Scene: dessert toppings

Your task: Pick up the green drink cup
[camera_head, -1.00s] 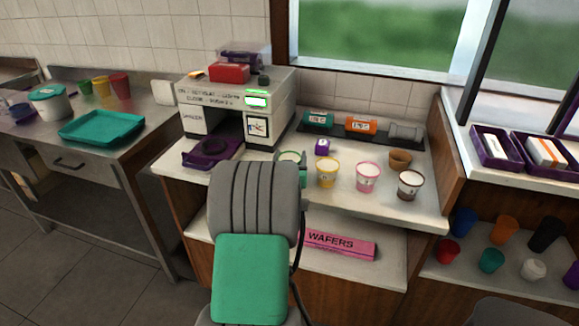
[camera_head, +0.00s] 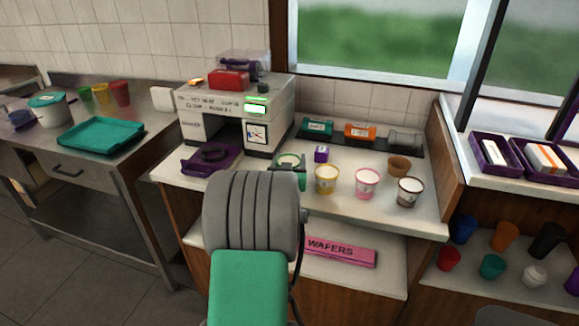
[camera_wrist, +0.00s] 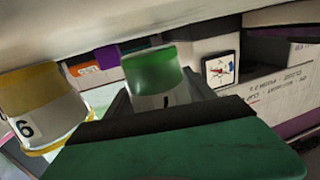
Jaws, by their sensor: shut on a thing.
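The green drink cup (camera_head: 289,159) stands on the counter's left part in the head view, partly hidden behind my arm; only its pale inside and green rim show clearly. In the wrist view the green cup (camera_wrist: 152,72) has a green band and a pale lower wall, and sits between the dark fingers. My gripper (camera_wrist: 160,94) is shut on it. In the head view, green finger parts show beside the cup. I cannot tell whether the cup's base is touching the counter.
A yellow cup (camera_head: 327,179), a pink cup (camera_head: 367,183) and a brown cup (camera_head: 409,191) stand to the right. The white machine (camera_head: 218,112) with a purple tray (camera_head: 196,160) is at the left. A small purple block (camera_head: 321,154) is close behind. A wafers box (camera_head: 340,252) lies on the lower shelf.

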